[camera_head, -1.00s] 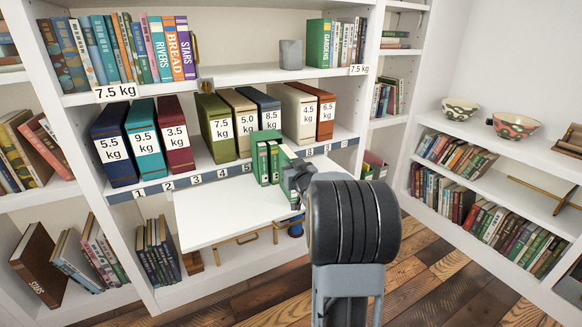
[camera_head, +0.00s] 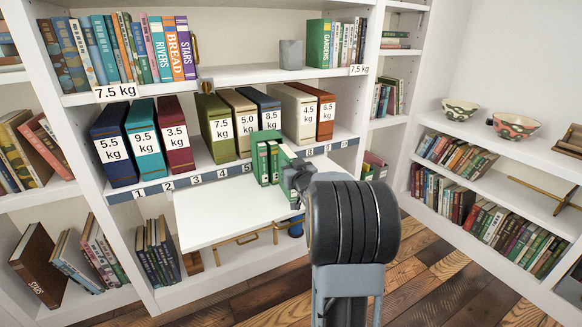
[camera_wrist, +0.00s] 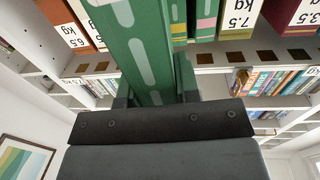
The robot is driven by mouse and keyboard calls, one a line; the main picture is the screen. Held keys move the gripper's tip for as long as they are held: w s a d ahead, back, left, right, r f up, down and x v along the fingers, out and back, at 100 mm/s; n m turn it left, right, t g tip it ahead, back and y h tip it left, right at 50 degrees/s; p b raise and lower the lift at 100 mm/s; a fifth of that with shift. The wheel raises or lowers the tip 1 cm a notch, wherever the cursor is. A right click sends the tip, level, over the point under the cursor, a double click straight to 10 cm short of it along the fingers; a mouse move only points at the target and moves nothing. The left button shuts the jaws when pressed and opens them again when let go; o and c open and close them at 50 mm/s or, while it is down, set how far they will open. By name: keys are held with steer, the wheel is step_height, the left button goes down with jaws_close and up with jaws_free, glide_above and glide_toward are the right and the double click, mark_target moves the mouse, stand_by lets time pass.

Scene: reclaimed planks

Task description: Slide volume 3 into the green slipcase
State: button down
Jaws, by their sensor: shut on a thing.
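The green slipcase (camera_head: 265,137) stands on the white pull-out board, with green volumes (camera_head: 262,165) showing in its open front. My gripper (camera_head: 296,182) is shut on another green book, which I take to be volume 3 (camera_head: 288,158); its number cannot be read. That book is upright, close against the right side of the volumes in the slipcase. How far it is inside is hidden. In the wrist view the held book (camera_wrist: 138,45) fills the middle, and the other volumes (camera_wrist: 180,22), with yellow and pink bands, are close on its right.
The white pull-out board (camera_head: 215,210) is clear to the left. Behind it, a shelf holds coloured box files with weight labels, such as an olive one (camera_head: 216,130), above a numbered strip (camera_head: 195,179). Upper shelves hold books and a grey cup (camera_head: 291,54).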

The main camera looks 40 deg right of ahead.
steer(key=shift+x, duration=1.05)
steer(key=shift+s+a, duration=0.1)
steer(key=shift+s, duration=0.3)
steer(key=shift+r+n+y+p, duration=0.15)
steer(key=shift+n+y+p, duration=0.3)
steer(key=shift+p, duration=0.2)
steer(key=shift+y+p, duration=0.45)
stand_by(0.4)
steer(key=shift+s+d, duration=0.1)
steer(key=shift+d, duration=0.3)
steer(key=shift+w, duration=0.5)
stand_by(0.8)
steer(key=c, duration=0.8)
jaws_free()
steer(key=shift+d, duration=0.1)
